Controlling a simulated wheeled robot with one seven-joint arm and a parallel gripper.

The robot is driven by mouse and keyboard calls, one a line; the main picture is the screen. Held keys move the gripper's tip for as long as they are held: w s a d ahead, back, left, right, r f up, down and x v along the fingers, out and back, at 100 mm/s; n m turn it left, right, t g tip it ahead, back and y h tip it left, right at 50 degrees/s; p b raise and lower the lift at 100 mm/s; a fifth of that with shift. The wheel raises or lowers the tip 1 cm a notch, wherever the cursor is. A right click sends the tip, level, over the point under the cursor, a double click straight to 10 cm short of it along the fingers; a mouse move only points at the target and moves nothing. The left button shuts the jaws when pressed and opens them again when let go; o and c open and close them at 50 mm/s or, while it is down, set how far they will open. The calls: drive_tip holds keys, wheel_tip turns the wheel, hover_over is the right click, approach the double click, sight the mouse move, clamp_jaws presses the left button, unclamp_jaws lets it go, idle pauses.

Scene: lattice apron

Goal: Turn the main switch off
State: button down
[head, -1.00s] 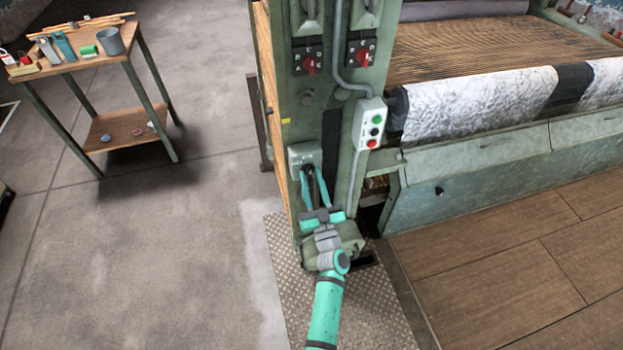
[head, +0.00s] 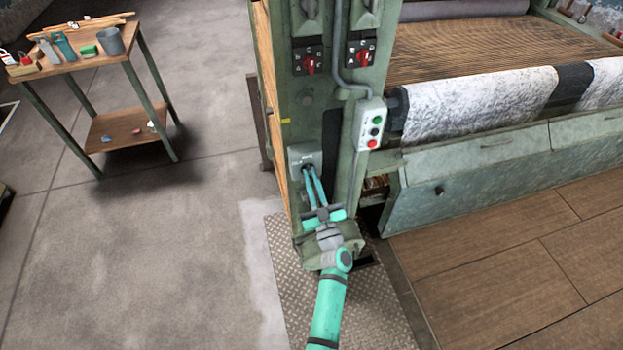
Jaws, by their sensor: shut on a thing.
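The main switch (head: 301,153) is a grey-green box low on the front of the machine's upright post. My gripper (head: 308,170) reaches up to it from below, its two teal fingers close together at the box's dark centre. The fingers are shut on the switch's handle, which they mostly hide. I cannot tell the handle's angle or read the box's label.
A push-button box (head: 371,124) with green, black and red buttons hangs to the upper right. Two red rotary switches (head: 309,63) (head: 361,55) sit higher on the post. A wooden bench (head: 95,60) with tools stands at the left, with bare floor between.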

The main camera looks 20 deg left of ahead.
drive_tip(key=n+g+y, duration=0.1)
drive_tip(key=n, duration=0.2)
drive_tip(key=n+g+y, duration=0.1)
drive_tip(key=n, duration=0.2)
drive_tip(key=shift+s, duration=0.1)
drive_tip(key=n+g, duration=0.1)
drive_tip(key=n, duration=0.2)
drive_tip(key=n+g+y, duration=0.1)
drive_tip(key=n+g, duration=0.1)
drive_tip(key=n, duration=0.1)
drive_tip(key=shift+a+f, duration=0.15)
drive_tip(key=n+g, duration=0.1)
drive_tip(key=n, duration=0.1)
drive_tip(key=n+g, duration=0.1)
drive_tip(key=n, duration=0.2)
drive_tip(key=shift+s+f, duration=0.15)
drive_tip(key=shift+a+f+n+g+h, duration=0.1)
drive_tip(key=shift+n+g+h, duration=0.5)
drive_tip(key=shift+n, duration=1.1)
drive_tip(key=c, duration=1.8)
unclamp_jaws()
drive_tip(key=v, duration=1)
drive_tip(key=shift+s+d, duration=0.25)
drive_tip(key=shift+s, duration=0.1)
